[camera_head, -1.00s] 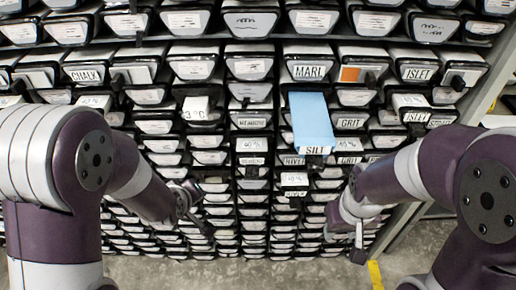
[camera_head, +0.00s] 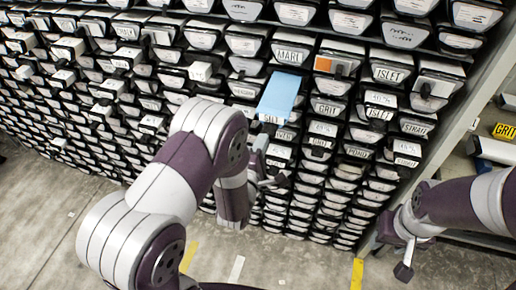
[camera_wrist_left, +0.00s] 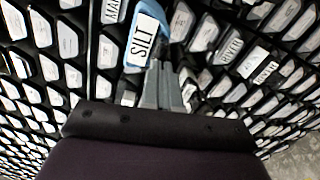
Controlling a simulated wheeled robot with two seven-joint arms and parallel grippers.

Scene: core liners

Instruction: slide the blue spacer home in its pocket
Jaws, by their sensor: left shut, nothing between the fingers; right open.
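The blue spacer (camera_head: 279,96) sticks out from the rack front, below the MARL label, with a white SILT label on its near end. In the left wrist view the SILT label (camera_wrist_left: 143,40) and a strip of the blue spacer (camera_wrist_left: 180,18) are close ahead of the fingers. My left gripper (camera_wrist_left: 165,84) is shut and empty, its tips just below the spacer's end; I cannot tell whether they touch it. In the head view my left gripper (camera_head: 264,158) is below the spacer, partly behind my arm. My right gripper (camera_head: 404,258) is open, low at the right, away from the rack.
The rack holds many labelled liners in black pockets; several white ones (camera_head: 68,48) stick out at the left. An orange-marked liner (camera_head: 323,64) sits right of the spacer. A shelf upright (camera_head: 440,125) stands at the right.

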